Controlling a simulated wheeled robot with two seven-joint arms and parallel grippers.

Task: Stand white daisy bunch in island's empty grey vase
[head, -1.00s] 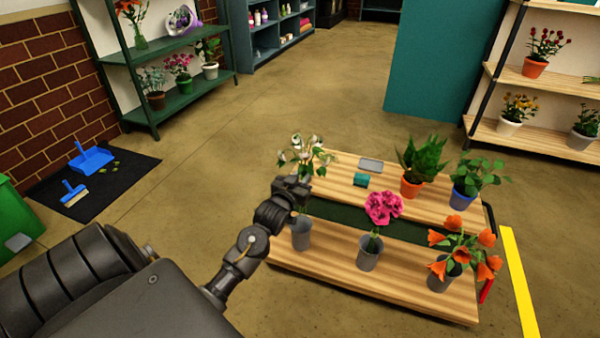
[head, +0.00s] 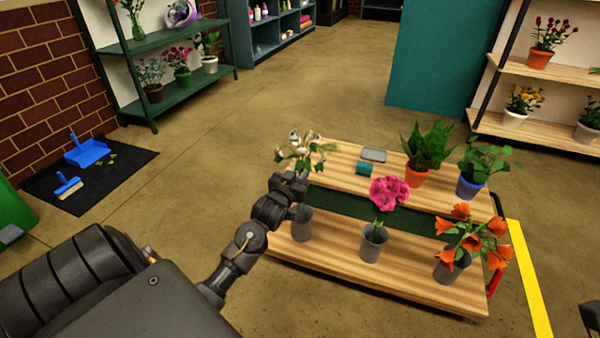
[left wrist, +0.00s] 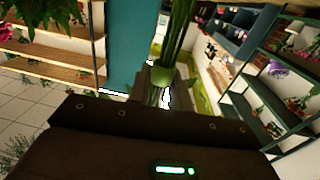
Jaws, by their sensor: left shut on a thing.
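The white daisy bunch (head: 300,150) stands roughly upright, its white heads and leaves above my left gripper (head: 296,184). That gripper is shut on its stems. The gripper and bunch are above this vase in the picture. The gripper hides the lower stems, so I cannot tell whether they are inside the rim. My right gripper cannot be made out.
A grey vase (head: 372,246) with pink flowers stands right of the empty one. Another grey vase (head: 450,268) holds orange flowers. The island's upper board (head: 335,160) bears an orange pot (head: 417,177), a blue pot (head: 468,187) and a teal item (head: 364,169).

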